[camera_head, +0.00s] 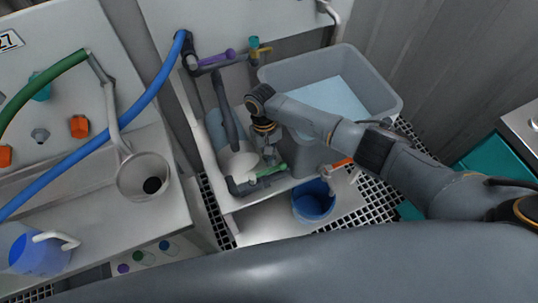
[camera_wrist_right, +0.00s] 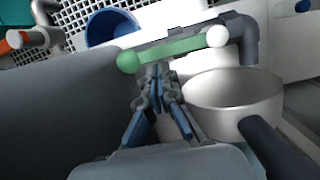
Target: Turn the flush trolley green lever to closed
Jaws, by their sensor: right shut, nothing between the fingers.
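The green lever (camera_wrist_right: 170,51) sits on a dark grey pipe (camera_wrist_right: 249,45) of the white flush trolley. It lies roughly along the pipe, with a pale round pivot at its right end in the right wrist view. In the head view the lever (camera_head: 272,170) shows at the front of the trolley (camera_head: 229,203). My right gripper (camera_wrist_right: 157,72) is shut and empty. Its fingertips are close to the lever, near its free left end; I cannot tell whether they touch. In the head view the right gripper (camera_head: 269,153) reaches down just behind the lever. My left gripper is out of view.
A grey tank (camera_head: 391,104) with pale blue liquid stands behind my right arm. A blue bucket (camera_head: 313,204) is below the lever; a pale pot (camera_wrist_right: 235,98) is beside the gripper. An orange-handled valve (camera_head: 342,163) is to the right.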

